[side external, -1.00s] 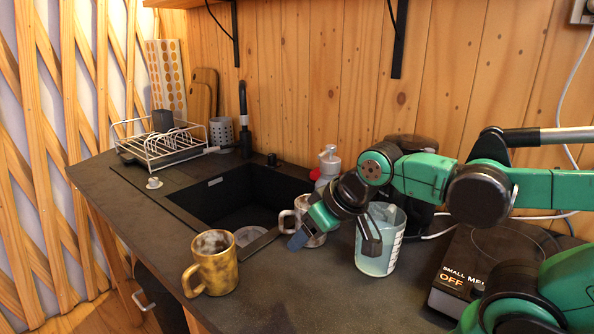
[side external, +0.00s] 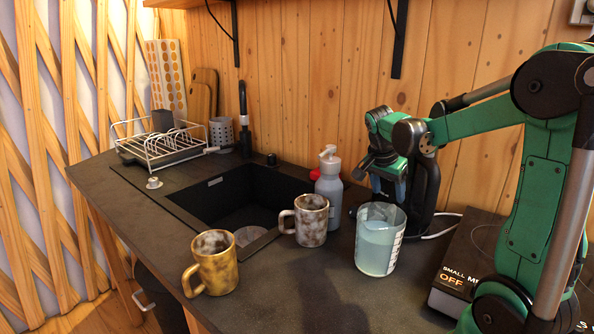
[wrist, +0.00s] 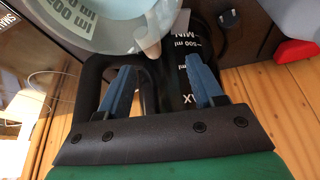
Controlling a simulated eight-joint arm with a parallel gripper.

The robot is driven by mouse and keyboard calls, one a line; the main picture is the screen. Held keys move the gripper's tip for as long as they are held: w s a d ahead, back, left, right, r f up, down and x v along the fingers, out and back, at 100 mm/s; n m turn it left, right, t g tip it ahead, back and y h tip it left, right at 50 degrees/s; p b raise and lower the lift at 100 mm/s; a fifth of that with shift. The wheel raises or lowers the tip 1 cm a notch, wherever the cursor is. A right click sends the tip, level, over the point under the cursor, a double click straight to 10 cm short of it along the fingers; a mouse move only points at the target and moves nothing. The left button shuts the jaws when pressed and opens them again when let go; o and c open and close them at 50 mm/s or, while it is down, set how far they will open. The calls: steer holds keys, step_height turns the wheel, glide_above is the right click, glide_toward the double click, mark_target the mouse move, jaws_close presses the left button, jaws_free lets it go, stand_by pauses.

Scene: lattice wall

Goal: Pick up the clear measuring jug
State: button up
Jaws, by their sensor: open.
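The clear measuring jug (side external: 378,244) stands upright on the dark counter in the side view, with pale contents and markings on its side. Part of it, with printed ml marks, shows at the top left of the wrist view (wrist: 75,28). My gripper (side external: 388,196) is open, just above and behind the jug in the side view, in front of the black kettle (side external: 426,190). In the wrist view, my gripper's blue fingers (wrist: 163,78) are apart, with the dark kettle (wrist: 182,88) beyond them. The jug lies past the fingertips, not between them.
A grey bottle with a white pump (side external: 329,190) and a brown-white mug (side external: 311,220) stand left of the jug. A yellow mug (side external: 213,264) is near the front edge. The sink (side external: 245,198) is behind them. A scale-like appliance (side external: 456,270) sits right.

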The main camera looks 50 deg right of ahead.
mark_target(392, 211)
steer(key=shift+s+a+x, duration=0.1)
steer(key=shift+x, duration=1)
steer(key=shift+s+a+x, duration=0.1)
steer(key=shift+a+x, duration=0.05)
steer(key=shift+x, duration=0.9)
steer(key=shift+s+a+x, duration=0.1)
steer(key=shift+s+x, duration=0.05)
steer(key=shift+x, duration=0.95)
steer(key=shift+f, duration=0.1)
jaws_close()
